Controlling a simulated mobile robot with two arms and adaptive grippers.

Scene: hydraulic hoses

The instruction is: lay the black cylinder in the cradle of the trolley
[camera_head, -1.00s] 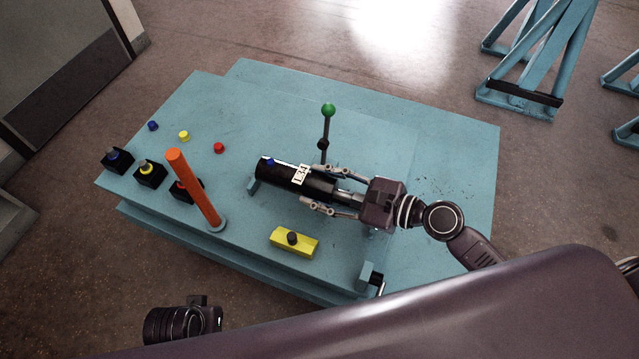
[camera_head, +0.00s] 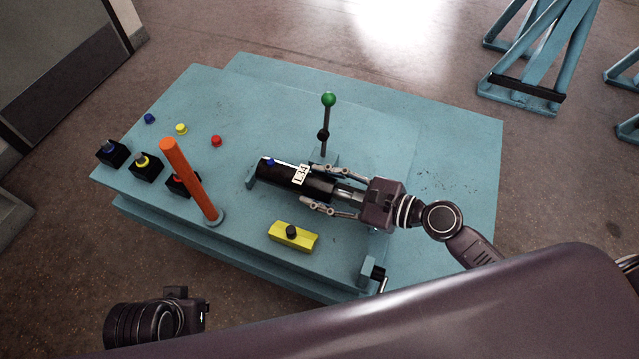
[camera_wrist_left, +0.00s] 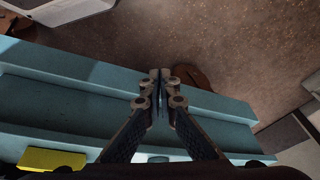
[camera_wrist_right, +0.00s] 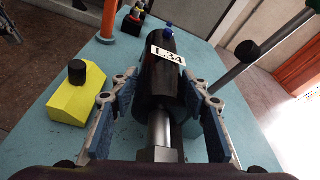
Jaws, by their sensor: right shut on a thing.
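The black cylinder (camera_head: 315,185) has a white label, a blue cap at its far end and a silver rod towards my gripper. My right gripper (camera_head: 309,187) is shut on it, one finger along each side; the hold also shows in the right wrist view (camera_wrist_right: 163,88). The cylinder is over the teal table (camera_head: 440,140), beside a small teal bracket (camera_head: 251,178) at its far end. I cannot tell whether it rests or hangs just above. My left gripper (camera_wrist_left: 160,77) is shut and empty in the left wrist view. I cannot tell which part is the trolley's cradle.
A yellow block with a black knob (camera_head: 293,236) lies in front of the cylinder. An orange upright post (camera_head: 188,180) stands left, a green-topped lever (camera_head: 328,100) behind. A cranked teal clamp (camera_head: 374,272) is at the front edge. The table's right part is clear.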

